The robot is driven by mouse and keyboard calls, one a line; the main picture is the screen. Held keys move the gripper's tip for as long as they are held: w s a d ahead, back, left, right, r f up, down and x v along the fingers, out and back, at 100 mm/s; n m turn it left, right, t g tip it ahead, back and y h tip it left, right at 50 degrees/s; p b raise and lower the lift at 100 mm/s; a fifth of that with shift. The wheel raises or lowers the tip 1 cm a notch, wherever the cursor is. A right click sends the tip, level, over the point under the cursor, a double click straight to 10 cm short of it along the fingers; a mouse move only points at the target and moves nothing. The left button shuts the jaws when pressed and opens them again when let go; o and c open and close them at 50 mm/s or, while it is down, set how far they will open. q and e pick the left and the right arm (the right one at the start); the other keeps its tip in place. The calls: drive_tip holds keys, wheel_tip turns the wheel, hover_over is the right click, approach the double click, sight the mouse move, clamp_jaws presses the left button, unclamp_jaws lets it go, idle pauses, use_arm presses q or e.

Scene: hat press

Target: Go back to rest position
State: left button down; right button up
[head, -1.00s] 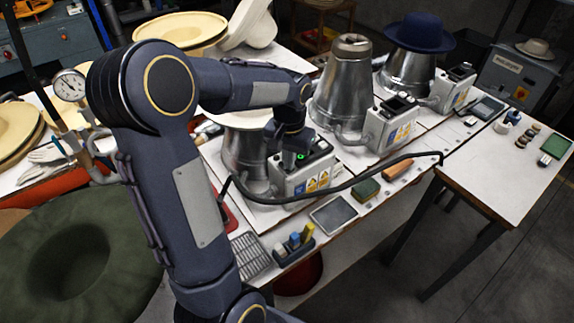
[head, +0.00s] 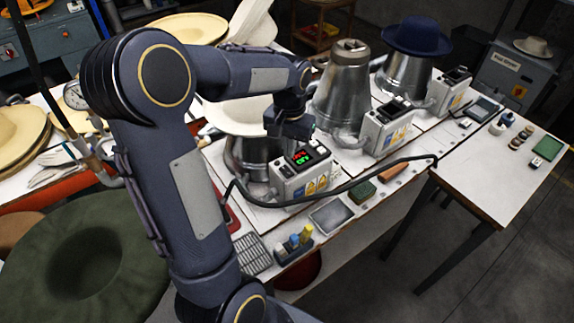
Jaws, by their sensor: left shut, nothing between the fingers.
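My left gripper (head: 299,131) shows small and dark at the end of my left arm, which arches in from the left. It is shut and empty, just above the control box (head: 302,172) of the nearest press. That box's display shows lit red and green digits. A cream hat (head: 232,117) sits on the nearest metal press form (head: 246,157), partly hidden by my arm. My right gripper is out of view.
A bare metal cone press (head: 343,95) and one with a navy hat (head: 418,36) stand farther along the bench. A black cable (head: 345,187) crosses the front. A green hat (head: 85,250) fills the lower left. A side table (head: 490,180) stands at right.

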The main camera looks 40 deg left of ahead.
use_arm(q)
drive_tip(key=shift+r, duration=0.15)
idle(0.4)
drive_tip(key=s+d+r+t+h, duration=0.1)
drive_tip(key=s+d+t+h, duration=0.1)
drive_tip(key=s+d, duration=0.5)
drive_tip(key=s+d+r+m+t+h+b, duration=0.1)
drive_tip(key=s+d+t, duration=0.2)
drive_tip(key=s+d, duration=0.4)
drive_tip(key=s, duration=0.4)
drive_tip(key=shift+r+t+h, duration=0.3)
drive_tip(key=shift+r+h, duration=0.1)
drive_tip(key=shift+d, duration=0.1)
drive_tip(key=w+a+r+n+g+y+b, duration=0.2)
drive_tip(key=w+a+n, duration=0.4)
drive_tip(key=w, duration=0.3)
drive_tip(key=w+a+r+n+g+y+b, duration=0.2)
drive_tip(key=w+a+n+y+b, duration=0.3)
drive_tip(key=w+a+n, duration=0.2)
drive_tip(key=shift+w+g+b, duration=0.3)
drive_tip(key=shift+w+b, duration=0.1)
drive_tip(key=shift+w, duration=0.45)
